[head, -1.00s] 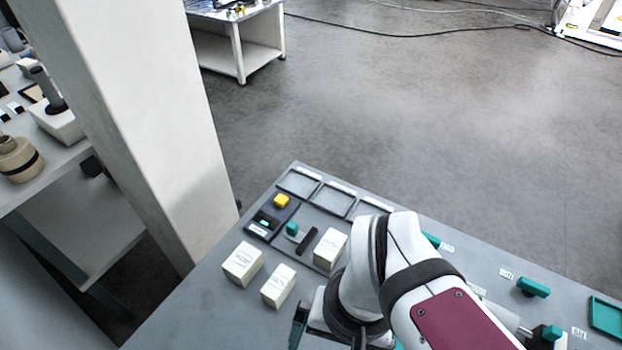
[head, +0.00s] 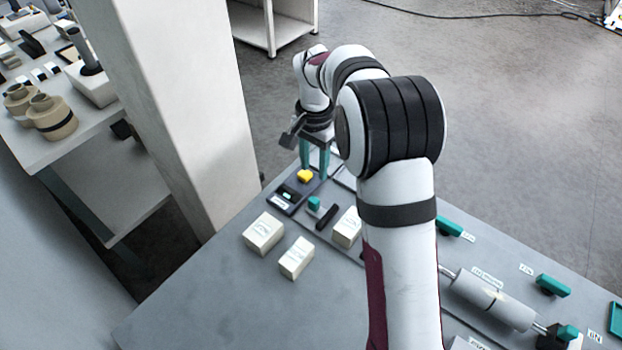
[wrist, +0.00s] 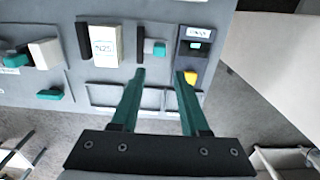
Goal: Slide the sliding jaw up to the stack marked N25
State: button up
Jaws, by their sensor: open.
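The stack (wrist: 105,45) is a pale block whose label seems to read N25; it also shows in the head view (head: 346,228), partly behind my arm. The sliding jaw is a black bar (wrist: 140,45) with a teal grip (wrist: 158,48); in the head view the bar (head: 326,217) and grip (head: 314,204) lie left of the stack. A narrow gap separates bar and stack. Another black bar (wrist: 83,40) stands at the stack's other side. My gripper (wrist: 160,76) is open and empty, its teal fingers apart; in the head view it hangs (head: 314,170) behind the yellow button.
A dark unit (head: 288,193) with a small display and a yellow button (head: 305,176) sits beside the jaw. Two pale blocks (head: 263,231) (head: 296,258) stand on the table. Shallow trays (wrist: 102,94) line the edge. A white column (head: 185,120) rises close at left.

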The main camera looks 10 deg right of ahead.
aim_at(314, 199)
notch_tip(314, 199, down, 13)
jog(key=shift+f, duration=0.1)
grip_shut()
